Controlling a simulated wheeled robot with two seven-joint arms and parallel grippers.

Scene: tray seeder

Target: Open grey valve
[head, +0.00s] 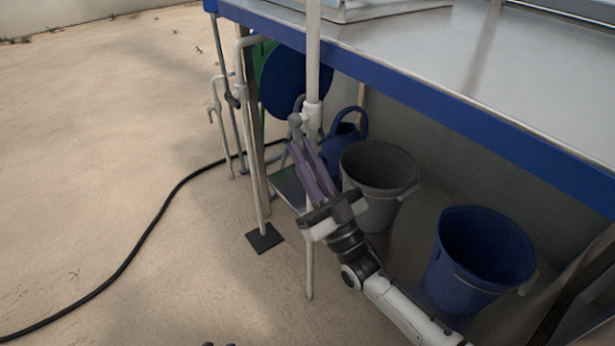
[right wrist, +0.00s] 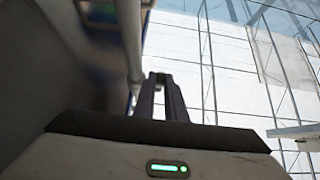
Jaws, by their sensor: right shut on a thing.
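The grey valve (head: 295,120) is a small grey knob on the side of an upright white pipe (head: 313,60) in front of the blue-edged table. My right gripper (head: 299,143) reaches up to it from below, with its long purple fingers close together at the valve. It is shut on the valve, and the fingertips partly hide it. In the right wrist view, the fingers (right wrist: 163,80) stand close together beside the pale pipe (right wrist: 132,40). Two small dark tips at the bottom edge of the head view may be my left gripper (head: 218,344); too little shows to tell its state.
Under the metal table (head: 450,50) stand a grey bucket (head: 372,163), a blue bucket (head: 465,265) and a blue watering can (head: 345,140). A blue round disc (head: 285,80) is behind the pipe. A black hose (head: 150,225) crosses the sandy floor, which is otherwise open at the left.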

